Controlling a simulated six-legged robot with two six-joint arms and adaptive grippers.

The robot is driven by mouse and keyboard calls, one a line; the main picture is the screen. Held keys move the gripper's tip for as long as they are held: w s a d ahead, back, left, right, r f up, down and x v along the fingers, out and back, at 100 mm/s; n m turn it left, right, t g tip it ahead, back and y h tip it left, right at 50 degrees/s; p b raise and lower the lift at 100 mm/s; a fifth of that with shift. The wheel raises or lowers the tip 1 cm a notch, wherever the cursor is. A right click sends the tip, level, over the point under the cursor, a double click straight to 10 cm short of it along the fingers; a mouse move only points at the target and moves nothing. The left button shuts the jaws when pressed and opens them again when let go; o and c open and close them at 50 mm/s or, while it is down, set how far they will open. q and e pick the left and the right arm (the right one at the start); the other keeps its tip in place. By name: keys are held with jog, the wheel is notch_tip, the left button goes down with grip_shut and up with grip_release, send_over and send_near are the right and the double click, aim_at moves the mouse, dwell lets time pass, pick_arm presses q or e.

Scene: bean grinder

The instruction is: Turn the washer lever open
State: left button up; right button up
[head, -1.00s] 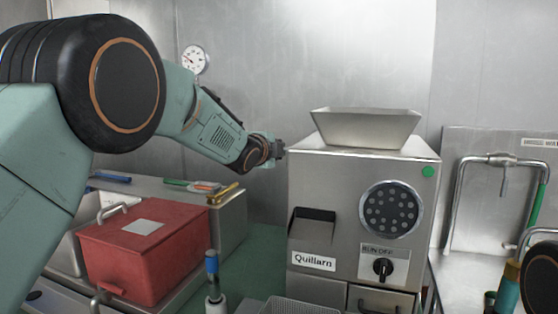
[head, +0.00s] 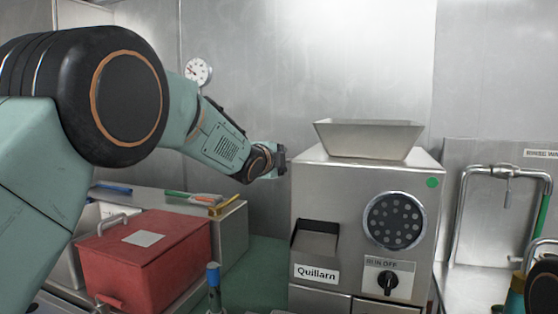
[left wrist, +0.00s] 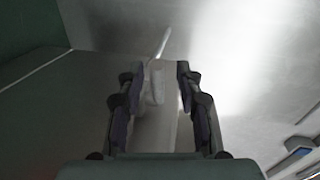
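My left gripper (head: 281,161) is beside the upper left side of the steel grinder (head: 325,197) in the head view. In the left wrist view its fingers (left wrist: 160,85) are apart. A pale piece with a thin rod (left wrist: 162,43) shows between and beyond them. It may be the lever, but I cannot tell, nor whether the fingers touch it. No lever can be made out beside the gripper in the head view. My right gripper is not in view.
The grinder has a hopper (head: 368,138) on top and a black RUN/OFF knob (head: 388,281). A red lidded box (head: 165,260) stands at the lower left. A steel tap pipe (head: 463,210) is at the right. A gauge (head: 198,72) is on the back wall.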

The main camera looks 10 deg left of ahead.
pick_arm(q)
jog(key=shift+f, duration=0.1)
jog(key=v, duration=1.2)
